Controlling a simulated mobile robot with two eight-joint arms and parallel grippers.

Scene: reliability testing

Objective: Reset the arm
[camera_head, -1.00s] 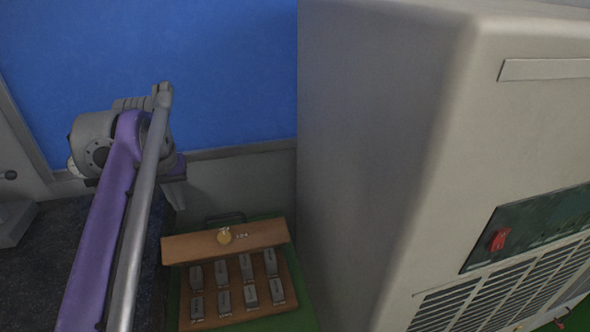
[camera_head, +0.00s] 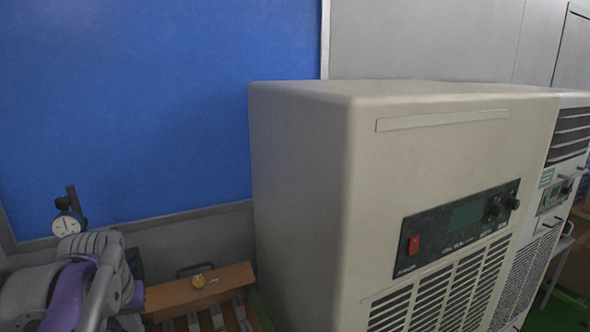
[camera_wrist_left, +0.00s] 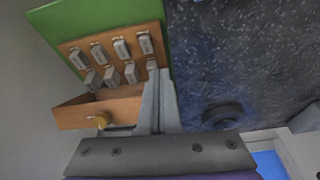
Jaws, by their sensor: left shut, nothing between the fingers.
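My left arm (camera_head: 80,285) is folded at the lower left of the head view, purple and grey. Its gripper cannot be made out clearly there. In the left wrist view my left gripper (camera_wrist_left: 161,78) is shut and empty, its two grey fingers together. The fingers appear beside an open wooden box (camera_wrist_left: 75,115) with a round yellowish knob or latch. The box also shows at the bottom of the head view (camera_head: 180,294), partly cut off. Whether the fingers touch it cannot be told. My right gripper is in neither view.
Grey blocks (camera_wrist_left: 112,73) sit in rows in the box on a green surface (camera_wrist_left: 100,15). A large beige machine (camera_head: 300,180) with a red switch stands to the right. A dial gauge (camera_head: 67,223) stands behind my arm. A dark speckled surface (camera_wrist_left: 240,60) lies beside the box.

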